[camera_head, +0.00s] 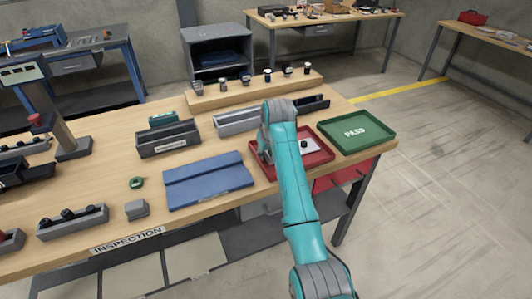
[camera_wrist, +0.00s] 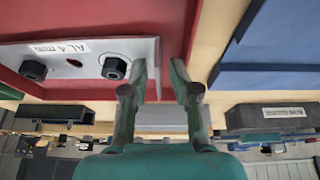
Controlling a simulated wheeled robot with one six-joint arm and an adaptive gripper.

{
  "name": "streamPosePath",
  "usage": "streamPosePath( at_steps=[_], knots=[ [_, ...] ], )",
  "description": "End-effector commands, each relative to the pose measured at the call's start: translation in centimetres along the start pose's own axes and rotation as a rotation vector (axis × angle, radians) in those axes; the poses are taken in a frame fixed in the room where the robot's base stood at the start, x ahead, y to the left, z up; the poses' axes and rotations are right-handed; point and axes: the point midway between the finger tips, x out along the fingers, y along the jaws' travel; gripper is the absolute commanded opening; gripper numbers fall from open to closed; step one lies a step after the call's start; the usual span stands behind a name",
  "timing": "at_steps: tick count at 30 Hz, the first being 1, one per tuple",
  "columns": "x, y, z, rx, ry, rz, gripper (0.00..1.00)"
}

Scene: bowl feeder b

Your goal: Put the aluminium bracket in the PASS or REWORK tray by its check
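The aluminium bracket (camera_wrist: 85,62) is a pale grey plate with a label reading "AL 4", black bolts and a dark slot. It lies in the red tray (camera_head: 325,157), partly behind my arm in the head view, where a light piece (camera_head: 310,146) of it shows. My gripper (camera_wrist: 160,72) is open at the bracket's end, its fingers apart; the left finger overlaps the bracket in the wrist view. Whether a finger touches it I cannot tell. The green tray (camera_head: 380,133) marked PASS is empty, right of the red tray. No wording on the red tray is readable.
A blue mat or plate (camera_head: 208,182) lies left of the red tray. Grey bins (camera_head: 168,139) and (camera_head: 237,121) stand behind, with a raised wooden shelf (camera_head: 215,97) holding small parts. A green ring (camera_head: 136,183) and grey block (camera_head: 137,209) sit left.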

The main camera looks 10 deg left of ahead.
Motion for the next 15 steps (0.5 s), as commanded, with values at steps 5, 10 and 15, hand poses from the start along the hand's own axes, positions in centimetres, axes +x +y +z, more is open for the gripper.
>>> streamPosePath(
  at_steps=[5,10,15],
  knots=[
    [-0.7,-0.1,-0.4,-0.001,0.003,-0.001,0.31],
    [-3.1,0.0,-0.7,-0.001,0.005,0.000,0.31],
    [-6.8,0.0,-0.7,-0.001,0.006,0.000,0.31]
  ],
)
